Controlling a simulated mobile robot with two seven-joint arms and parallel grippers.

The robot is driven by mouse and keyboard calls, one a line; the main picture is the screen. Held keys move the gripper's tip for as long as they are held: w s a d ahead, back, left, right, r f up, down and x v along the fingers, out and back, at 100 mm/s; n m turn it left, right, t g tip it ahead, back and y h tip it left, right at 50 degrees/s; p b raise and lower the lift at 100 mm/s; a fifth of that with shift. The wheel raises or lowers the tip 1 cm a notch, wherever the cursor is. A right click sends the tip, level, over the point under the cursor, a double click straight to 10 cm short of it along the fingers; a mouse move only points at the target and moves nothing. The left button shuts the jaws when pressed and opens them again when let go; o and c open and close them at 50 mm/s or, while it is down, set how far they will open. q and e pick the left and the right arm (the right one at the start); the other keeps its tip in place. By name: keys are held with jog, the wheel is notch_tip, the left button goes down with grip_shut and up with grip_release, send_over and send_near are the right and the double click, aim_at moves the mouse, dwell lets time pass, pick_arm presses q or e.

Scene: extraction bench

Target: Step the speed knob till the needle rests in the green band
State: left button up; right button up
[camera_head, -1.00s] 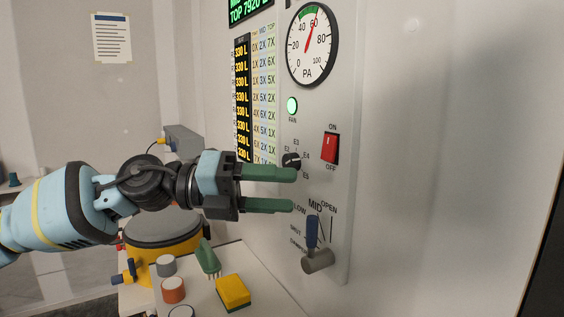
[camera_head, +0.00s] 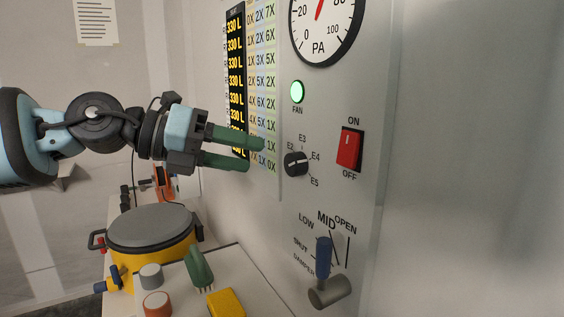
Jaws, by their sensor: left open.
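The speed knob (camera_head: 296,163) is a small black dial with a white mark, on the grey panel among labels E2 to E5. Its mark seems to lie toward E4. The round PA gauge (camera_head: 324,48) is above it, cut off by the top edge. Its red needle (camera_head: 320,10) leans up and slightly right; its tip and the green band are out of view. My left gripper (camera_head: 255,154) is open and empty, its green fingers pointing right, just left of the knob and apart from it in the picture. My right gripper is not in view.
A lit green FAN lamp (camera_head: 297,92) is above the knob. A red switch (camera_head: 349,149) is to its right, and a blue-handled damper lever (camera_head: 323,258) below. A yellow pot (camera_head: 156,250) and a yellow block (camera_head: 225,303) are at lower left.

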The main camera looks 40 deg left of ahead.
aim_at(288, 165)
pick_arm(q)
jog(key=shift+x, duration=1.4)
jog(key=shift+b+x, duration=0.4)
jog(key=shift+x, duration=1.95)
jog(key=shift+a, duration=0.1)
jog(key=c, duration=1)
jog(key=shift+f, duration=0.1)
